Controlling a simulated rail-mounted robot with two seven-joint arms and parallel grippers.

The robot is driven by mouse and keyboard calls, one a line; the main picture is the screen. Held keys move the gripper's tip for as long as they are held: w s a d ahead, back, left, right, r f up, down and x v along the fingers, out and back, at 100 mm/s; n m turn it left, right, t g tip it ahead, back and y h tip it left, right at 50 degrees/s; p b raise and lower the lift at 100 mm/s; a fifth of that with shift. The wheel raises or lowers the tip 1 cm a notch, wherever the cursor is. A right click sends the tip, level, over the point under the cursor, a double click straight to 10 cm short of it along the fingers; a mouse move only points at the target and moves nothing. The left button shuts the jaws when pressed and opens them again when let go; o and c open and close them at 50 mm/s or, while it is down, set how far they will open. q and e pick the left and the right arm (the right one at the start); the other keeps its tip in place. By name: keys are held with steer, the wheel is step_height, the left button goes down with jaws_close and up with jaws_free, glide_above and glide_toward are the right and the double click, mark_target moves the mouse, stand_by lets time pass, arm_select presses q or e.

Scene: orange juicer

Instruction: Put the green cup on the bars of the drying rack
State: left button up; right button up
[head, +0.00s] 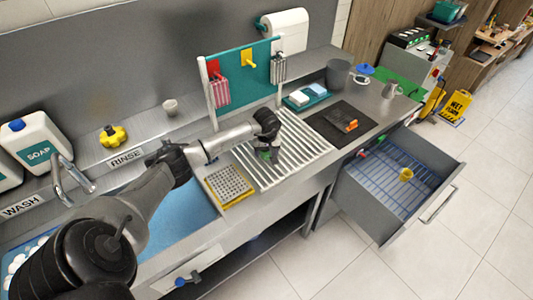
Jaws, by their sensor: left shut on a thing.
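My left gripper (269,148) reaches in from the left and is over the white-barred drying rack (298,150). It is shut on a small dark green thing, seemingly the green cup (264,155), mostly hidden by the fingers. The cup is at or just above the bars; I cannot tell whether it touches them. The bars to the right of the gripper are bare. My right gripper is not in view.
A teal pegboard (248,68) on white posts stands behind the rack. A yellow-edged grid tray (229,187) lies left of the rack, a dark mat (338,123) right of it. An open drawer (437,199) juts out at the right. A soap jug (38,142) stands far left.

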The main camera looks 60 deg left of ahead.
arm_select(q)
steer(key=shift+f, duration=0.85)
steer(key=shift+f, duration=0.2)
steer(key=o, duration=0.9)
steer(key=shift+r, duration=0.1)
